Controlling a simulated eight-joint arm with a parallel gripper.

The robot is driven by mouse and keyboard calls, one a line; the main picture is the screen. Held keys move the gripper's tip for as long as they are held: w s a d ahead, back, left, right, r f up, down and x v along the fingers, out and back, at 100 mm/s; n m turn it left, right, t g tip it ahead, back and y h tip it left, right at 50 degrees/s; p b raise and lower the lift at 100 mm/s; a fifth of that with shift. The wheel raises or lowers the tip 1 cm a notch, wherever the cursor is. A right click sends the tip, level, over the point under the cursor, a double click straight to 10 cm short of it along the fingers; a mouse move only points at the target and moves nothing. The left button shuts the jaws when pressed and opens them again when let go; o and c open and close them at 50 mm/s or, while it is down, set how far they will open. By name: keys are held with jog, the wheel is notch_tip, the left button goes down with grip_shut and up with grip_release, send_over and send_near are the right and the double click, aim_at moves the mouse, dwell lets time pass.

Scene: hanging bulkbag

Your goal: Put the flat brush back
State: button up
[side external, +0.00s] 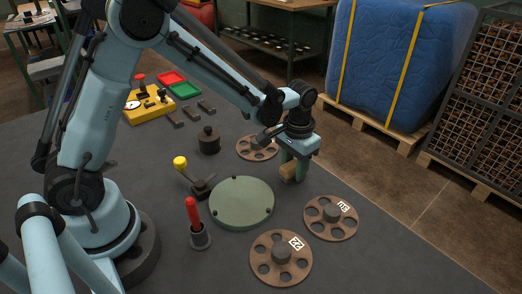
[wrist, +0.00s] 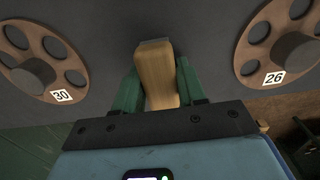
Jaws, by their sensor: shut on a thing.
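The flat brush (wrist: 157,72) shows as a tan wooden block between the green fingers of my gripper (wrist: 158,85) in the wrist view. In the side view my gripper (side external: 293,165) is shut on this tan piece (side external: 289,171), low over the dark table, right of the round green plate (side external: 241,203). Its bristles cannot be made out, and I cannot tell whether it touches the table. I cannot tell which spot is the brush's own place.
Brown holed discs lie near my gripper: one behind (side external: 257,147), one at right (side external: 330,217), one in front (side external: 281,258). A yellow-knobbed lever (side external: 195,180), red-handled tool (side external: 195,215) and dark weight (side external: 209,140) stand left. A blue bulk bag (side external: 400,60) stands beyond the table.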

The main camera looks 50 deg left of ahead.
aim_at(294, 164)
jog(key=o, duration=1)
jog(key=shift+f, duration=0.1)
notch_tip(294, 164, up, 12)
jog(key=shift+s+a+r+t, duration=0.3)
jog(key=shift+s+a+t, duration=0.75)
jog(key=shift+s, duration=1.05)
jog(key=shift+s+a+r+t, duration=0.3)
jog(key=shift+s+a+t, duration=0.3)
jog(key=shift+s+t, duration=1.15)
jog(key=shift+s+a+r+t, duration=0.3)
jog(key=shift+s+a+t, duration=0.55)
jog(key=shift+s, duration=1.65)
